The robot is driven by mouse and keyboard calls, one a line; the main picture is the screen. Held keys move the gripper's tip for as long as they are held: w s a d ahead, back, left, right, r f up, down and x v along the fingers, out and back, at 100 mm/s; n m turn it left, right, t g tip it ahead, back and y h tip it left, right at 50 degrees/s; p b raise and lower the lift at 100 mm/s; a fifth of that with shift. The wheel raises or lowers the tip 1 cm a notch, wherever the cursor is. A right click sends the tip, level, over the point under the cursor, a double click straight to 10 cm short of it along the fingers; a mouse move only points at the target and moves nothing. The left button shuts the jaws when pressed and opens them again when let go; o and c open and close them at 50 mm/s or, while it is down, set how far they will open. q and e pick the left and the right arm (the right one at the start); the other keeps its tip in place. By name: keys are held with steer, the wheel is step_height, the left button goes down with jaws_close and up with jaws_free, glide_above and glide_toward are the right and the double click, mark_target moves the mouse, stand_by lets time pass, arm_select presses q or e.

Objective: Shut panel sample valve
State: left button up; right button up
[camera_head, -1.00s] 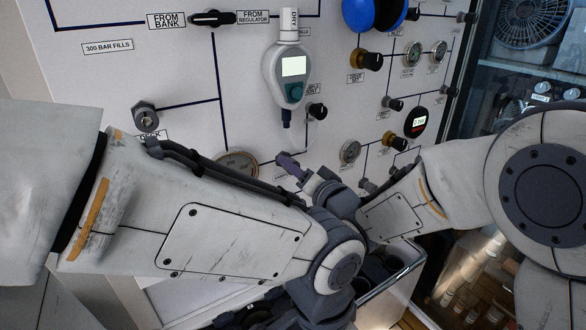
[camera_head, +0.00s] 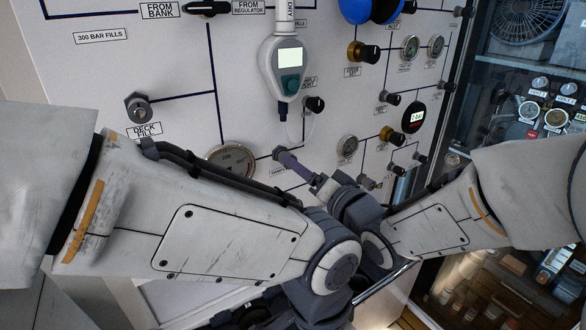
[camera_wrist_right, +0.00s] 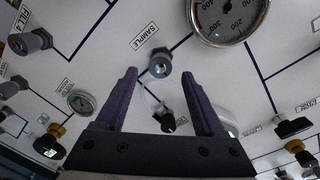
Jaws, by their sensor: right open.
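A grey round fitting (camera_wrist_right: 160,62) beside a "SAMPLE" label (camera_wrist_right: 143,38) is on the white panel, ahead of my right fingertips. A black knob (camera_wrist_right: 165,118) shows between the fingers, with a clear tube near it. In the head view, a black knob (camera_head: 314,104) sits below a small port label, right of the white meter (camera_head: 287,70). My right gripper (camera_wrist_right: 160,85) is open and empty, its purple fingers pointing at the panel. In the head view its fingers (camera_head: 292,163) are close to the grey fitting; contact cannot be told. My left gripper is hidden; its arm crosses the lower left.
A pressure gauge (camera_wrist_right: 228,15) is close to the sample fitting. Several other knobs and gauges line the panel, including a brass-bodied knob (camera_head: 358,52) and a deck fill fitting (camera_head: 138,107). My two arms run close together at the wrists. A glass-fronted cabinet stands at right.

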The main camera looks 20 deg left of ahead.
steer(key=b+v, duration=0.1)
steer(key=v, duration=0.4)
steer(key=shift+s+d, duration=0.2)
steer(key=s+d+f+n+g+h, duration=0.2)
steer(key=s+d+f+g+h, duration=0.3)
steer(key=d+f+h, duration=0.55)
steer(key=s+d+f+n+g+h, duration=0.1)
steer(key=s+d+f+n+g, duration=0.1)
steer(key=s, duration=0.6)
steer(key=s+d+f+n+g+h, duration=0.1)
steer(key=s+d+f+n+g, duration=0.1)
steer(key=s, duration=0.7)
steer(key=shift+s+d+f+g, duration=0.25)
steer(key=shift+d+f+g, duration=0.3)
steer(key=shift+d+g, duration=0.55)
steer(key=shift+d, duration=0.1)
